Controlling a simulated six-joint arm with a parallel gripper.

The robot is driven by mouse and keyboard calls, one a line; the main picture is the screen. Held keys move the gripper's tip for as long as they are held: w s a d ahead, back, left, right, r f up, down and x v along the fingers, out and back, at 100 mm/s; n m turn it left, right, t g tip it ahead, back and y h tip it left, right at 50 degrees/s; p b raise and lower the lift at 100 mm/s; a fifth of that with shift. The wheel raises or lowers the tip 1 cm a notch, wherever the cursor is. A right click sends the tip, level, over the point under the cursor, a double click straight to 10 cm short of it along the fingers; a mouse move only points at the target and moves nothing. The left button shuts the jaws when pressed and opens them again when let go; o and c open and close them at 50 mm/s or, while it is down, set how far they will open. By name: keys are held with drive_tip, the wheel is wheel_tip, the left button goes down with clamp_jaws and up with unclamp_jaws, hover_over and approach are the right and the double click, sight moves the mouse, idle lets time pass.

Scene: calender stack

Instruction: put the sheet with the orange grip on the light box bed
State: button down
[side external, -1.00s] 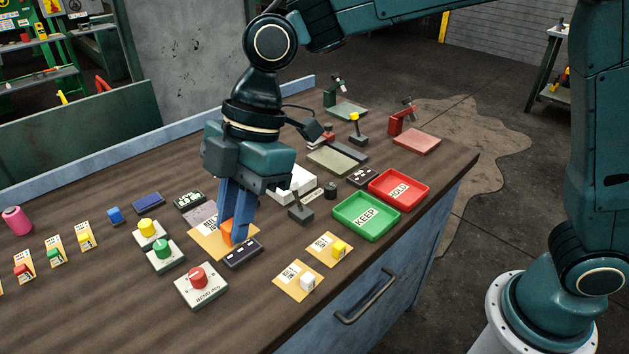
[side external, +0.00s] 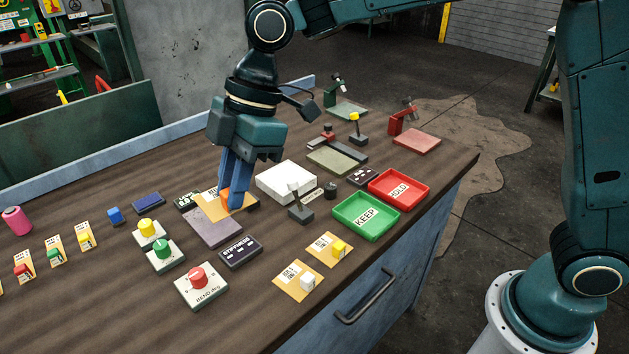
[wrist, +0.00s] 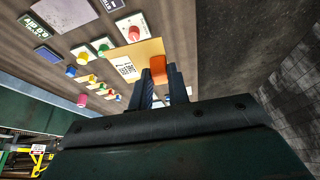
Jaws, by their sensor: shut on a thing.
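My gripper (side external: 234,192) is shut on the orange grip (side external: 228,200) of a flat tan sheet (side external: 211,207). The sheet is held raised above the purple-grey pad (side external: 212,230) and partly covers it. In the wrist view the orange grip (wrist: 155,70) sits between my fingers, and the sheet (wrist: 140,50) with a printed label extends beyond it. A white flat box (side external: 287,180), which looks like the light box, lies just right of my gripper, apart from the sheet. My gripper hides part of the sheet.
A small dark stand (side external: 300,205) is in front of the white box. A green KEEP tray (side external: 366,216) and a red HOLD tray (side external: 398,188) lie to the right. A labelled black block (side external: 240,251) and the BEND dial (side external: 200,284) lie in front. Smaller sheets with coloured grips lie around.

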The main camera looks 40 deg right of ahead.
drive_tip(key=w+d+r+m+t, duration=0.2)
drive_tip(key=w+d+m, duration=0.3)
drive_tip(key=w+d, duration=0.65)
drive_tip(key=m+h, duration=0.1)
drive_tip(key=m, duration=0.2)
hover_over(281, 182)
drive_tip(key=s+d, duration=0.1)
drive_tip(key=shift+t, duration=0.4)
wheel_tip(281, 182, down, 15)
drive_tip(key=shift+s+d+f, duration=0.1)
drive_tip(key=shift+s, duration=0.05)
drive_tip(key=shift+f, duration=2.05)
drive_tip(key=shift+f, duration=0.15)
drive_tip(key=c, duration=1.3)
unclamp_jaws()
drive_tip(key=shift+c, duration=0.2)
